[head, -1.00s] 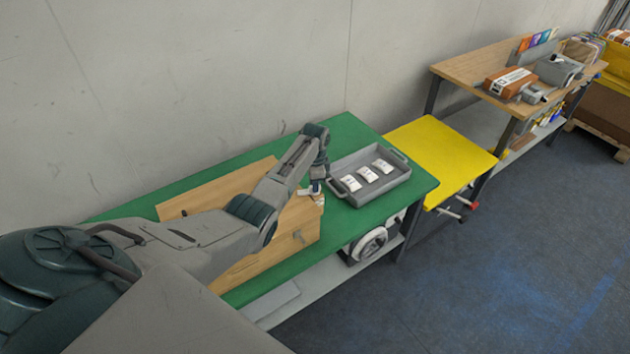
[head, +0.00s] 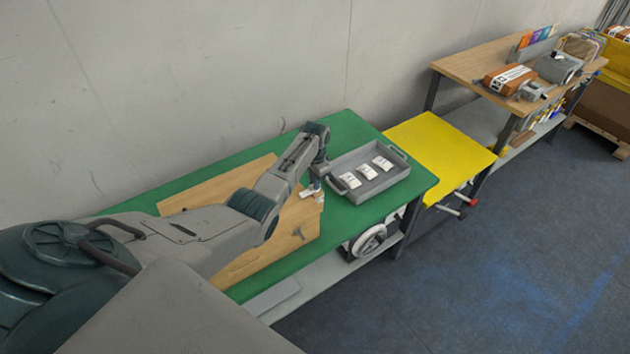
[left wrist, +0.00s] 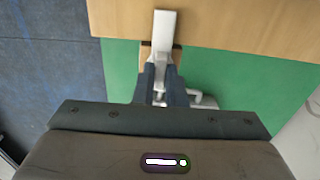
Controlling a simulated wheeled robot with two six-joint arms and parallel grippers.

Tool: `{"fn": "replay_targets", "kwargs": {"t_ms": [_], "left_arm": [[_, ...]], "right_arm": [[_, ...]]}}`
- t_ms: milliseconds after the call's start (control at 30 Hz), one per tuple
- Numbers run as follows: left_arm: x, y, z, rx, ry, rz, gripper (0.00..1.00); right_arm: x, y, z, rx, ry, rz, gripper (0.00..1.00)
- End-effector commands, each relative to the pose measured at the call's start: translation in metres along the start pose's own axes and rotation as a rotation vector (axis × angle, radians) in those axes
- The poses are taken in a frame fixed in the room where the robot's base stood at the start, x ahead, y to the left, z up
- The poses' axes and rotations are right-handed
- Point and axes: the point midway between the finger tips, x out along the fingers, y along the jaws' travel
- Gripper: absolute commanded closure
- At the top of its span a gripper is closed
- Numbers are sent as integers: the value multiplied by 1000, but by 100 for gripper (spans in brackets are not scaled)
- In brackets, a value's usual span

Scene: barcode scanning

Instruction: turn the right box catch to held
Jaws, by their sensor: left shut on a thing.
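A wooden box (head: 235,250) lies on the green bench top. At its right end is a small white catch (head: 309,194). In the left wrist view the white catch (left wrist: 165,32) lies partly over the wooden edge, with its near part between my dark fingers. My left gripper (head: 315,188) reaches down to this end of the box. In the left wrist view my left gripper (left wrist: 162,72) is shut on the catch. The fingers hide part of the catch, and its exact setting cannot be told. My right gripper is not in view.
A grey tray (head: 404,176) with several white packets stands on the green bench (head: 350,122), close right of my left gripper. A yellow table (head: 440,145) and a wooden-topped bench (head: 455,65) stand farther right. Blue floor (head: 500,270) is open in front.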

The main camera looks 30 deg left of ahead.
Motion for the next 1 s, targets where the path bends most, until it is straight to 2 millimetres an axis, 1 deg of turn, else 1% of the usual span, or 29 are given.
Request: {"fn": "replay_targets", "kwargs": {"t_ms": [33,267,300,400,667,767,867,967,1000], "left_arm": [[-3,-2,-2,-2,4,-3,100],[-3,-2,-2,-2,5,-4,100],[-3,-2,-2,-2,5,-4,85],[-3,-1,-2,-1,5,-3,67],[-1,-1,-1,0,2,-1,67],[-4,-1,-1,0,3,-2,67],[-12,-1,-1,0,4,-2,67],[-25,-1,-1,0,5,-4,67],[-32,-2,-1,0,6,-5,67]], "right_arm": [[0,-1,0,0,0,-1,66],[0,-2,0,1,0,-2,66],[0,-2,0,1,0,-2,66],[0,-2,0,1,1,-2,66],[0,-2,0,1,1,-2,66],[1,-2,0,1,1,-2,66],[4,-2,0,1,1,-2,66],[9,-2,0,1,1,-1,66],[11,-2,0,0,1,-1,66]]}}
